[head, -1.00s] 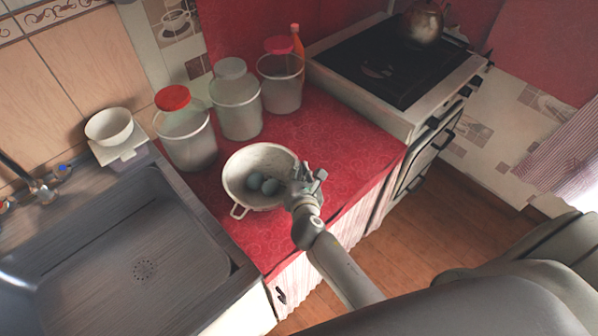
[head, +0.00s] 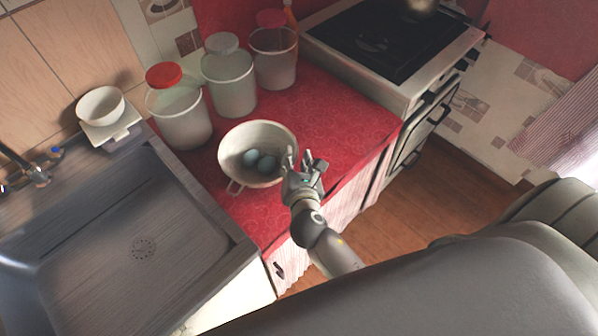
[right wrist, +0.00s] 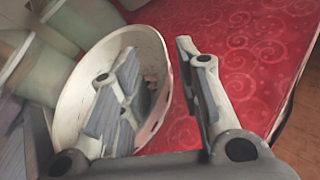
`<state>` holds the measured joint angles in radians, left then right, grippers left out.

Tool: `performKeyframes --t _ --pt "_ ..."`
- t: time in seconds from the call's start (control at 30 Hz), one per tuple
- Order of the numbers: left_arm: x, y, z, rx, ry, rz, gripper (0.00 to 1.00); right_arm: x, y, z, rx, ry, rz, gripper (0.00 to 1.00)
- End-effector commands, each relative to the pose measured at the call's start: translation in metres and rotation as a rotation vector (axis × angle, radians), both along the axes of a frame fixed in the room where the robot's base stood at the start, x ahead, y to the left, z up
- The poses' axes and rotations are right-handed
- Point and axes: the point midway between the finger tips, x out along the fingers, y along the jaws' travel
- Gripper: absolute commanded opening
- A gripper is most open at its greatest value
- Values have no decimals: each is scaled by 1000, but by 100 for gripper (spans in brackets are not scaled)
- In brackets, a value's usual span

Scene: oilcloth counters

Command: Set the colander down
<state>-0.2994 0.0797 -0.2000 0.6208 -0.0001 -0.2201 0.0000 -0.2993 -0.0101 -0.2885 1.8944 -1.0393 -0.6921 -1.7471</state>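The white colander (head: 233,172) sits on the red oilcloth counter (head: 335,130), with a few blue-grey round things (head: 267,162) inside. It seems to rest on the cloth, though its underside is hidden. My right gripper (head: 302,160) is at its right rim with the fingers spread apart. In the right wrist view, the colander (right wrist: 75,85) has its rim between the fingers of my right gripper (right wrist: 160,85). One finger is over the bowl's inside, the other is outside above the cloth, with a gap to the rim. My left gripper is not in view.
Several clear jars, one with a red lid (head: 165,75), stand behind the colander. The sink (head: 130,240) is on the left, with a white bowl (head: 101,105) at its back corner. The stove (head: 385,40) is at the back right. Cloth right of the colander is clear.

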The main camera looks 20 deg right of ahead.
Motion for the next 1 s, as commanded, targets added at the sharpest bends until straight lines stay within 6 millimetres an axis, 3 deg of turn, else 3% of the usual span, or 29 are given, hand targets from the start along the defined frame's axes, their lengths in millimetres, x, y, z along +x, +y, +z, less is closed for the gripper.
performKeyframes --t 0.1,0.33,1.0 --pt "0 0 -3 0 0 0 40 -24 8 7 1 2 1 32" --pt "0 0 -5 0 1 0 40 -49 16 18 1 0 0 32" --pt "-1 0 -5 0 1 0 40 -54 17 21 3 0 -3 32"
